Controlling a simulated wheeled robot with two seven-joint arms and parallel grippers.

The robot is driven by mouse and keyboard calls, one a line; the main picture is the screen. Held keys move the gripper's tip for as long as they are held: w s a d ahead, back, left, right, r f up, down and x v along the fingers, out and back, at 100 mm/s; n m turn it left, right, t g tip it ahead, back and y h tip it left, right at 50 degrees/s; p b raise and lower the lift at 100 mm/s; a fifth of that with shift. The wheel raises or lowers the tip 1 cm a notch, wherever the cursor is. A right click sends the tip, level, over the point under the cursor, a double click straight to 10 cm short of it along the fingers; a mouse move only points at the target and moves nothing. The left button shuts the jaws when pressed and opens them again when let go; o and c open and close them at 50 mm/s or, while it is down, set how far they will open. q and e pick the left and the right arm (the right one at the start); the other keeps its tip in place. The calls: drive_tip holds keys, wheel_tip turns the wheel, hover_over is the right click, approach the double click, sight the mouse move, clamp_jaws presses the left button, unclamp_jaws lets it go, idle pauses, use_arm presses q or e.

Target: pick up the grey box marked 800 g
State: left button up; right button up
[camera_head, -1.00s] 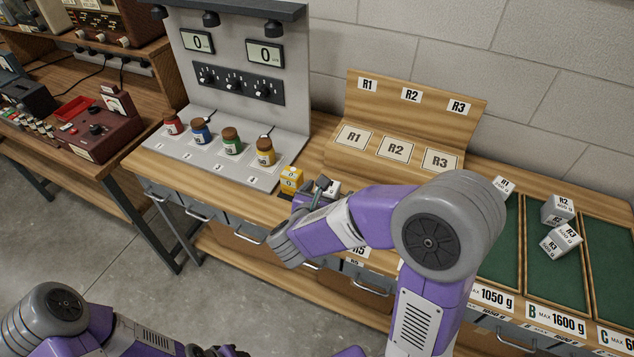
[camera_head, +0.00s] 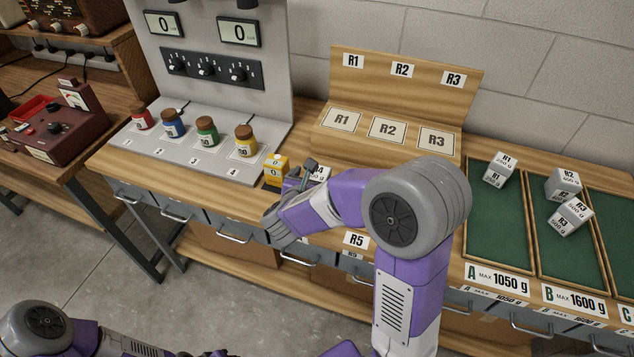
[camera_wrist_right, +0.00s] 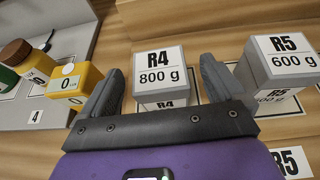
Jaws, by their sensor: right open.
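The grey box marked R4, 800 g (camera_wrist_right: 163,77) stands on the wooden counter in the right wrist view. My right gripper (camera_wrist_right: 163,88) is open, with one finger on each side of the box in that picture; I cannot tell whether they touch it. In the head view the box (camera_head: 319,173) is mostly hidden behind my right arm, and my right gripper (camera_head: 298,177) is partly hidden there too. My left arm shows low at the left in the head view, but its gripper fingers cannot be made out.
A yellow box (camera_wrist_right: 75,84) stands close left of the gripper and a grey R5, 600 g box (camera_wrist_right: 277,65) close right. Trays A (camera_head: 489,227) and B (camera_head: 552,261) hold grey boxes. The R1–R3 stand (camera_head: 387,137) is behind, jars at left.

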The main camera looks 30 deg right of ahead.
drive_tip(key=x, duration=0.2)
drive_tip(key=shift+w+d+f, duration=0.1)
drive_tip(key=shift+w+d, duration=0.05)
drive_tip(key=shift+w, duration=0.05)
drive_tip(key=c, duration=1.4)
